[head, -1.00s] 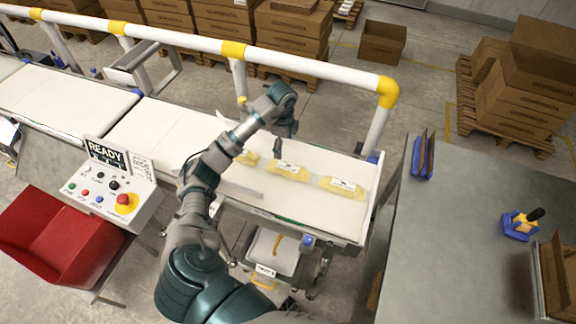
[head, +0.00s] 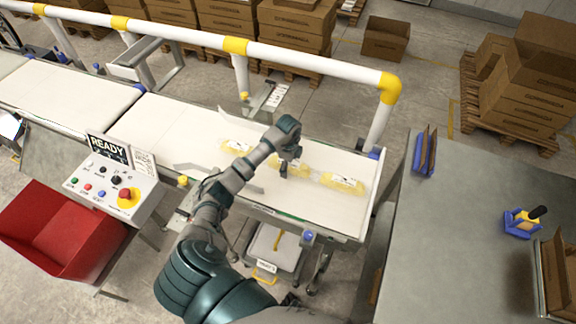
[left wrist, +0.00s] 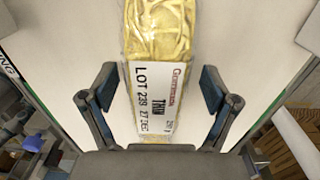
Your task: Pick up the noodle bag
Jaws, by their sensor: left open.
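Several see-through bags of yellow noodles lie in a row on the white belt (head: 165,125): a left bag (head: 233,146), a middle bag (head: 298,167) and a right bag (head: 343,183). My left gripper (head: 284,173) is over the middle bag and partly hides it. In the left wrist view a noodle bag (left wrist: 158,35) with a white label reading THIN and LOT 239 runs between the two spread fingers of my left gripper (left wrist: 158,78). Clear gaps show on both sides, and the fingers do not grip it. My right gripper is not in view.
A white and yellow guard rail (head: 310,67) runs behind the belt. A control box (head: 110,185) and a red bin (head: 60,232) stand at the left. A grey table (head: 470,220) stands at the right. The belt's left part is clear.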

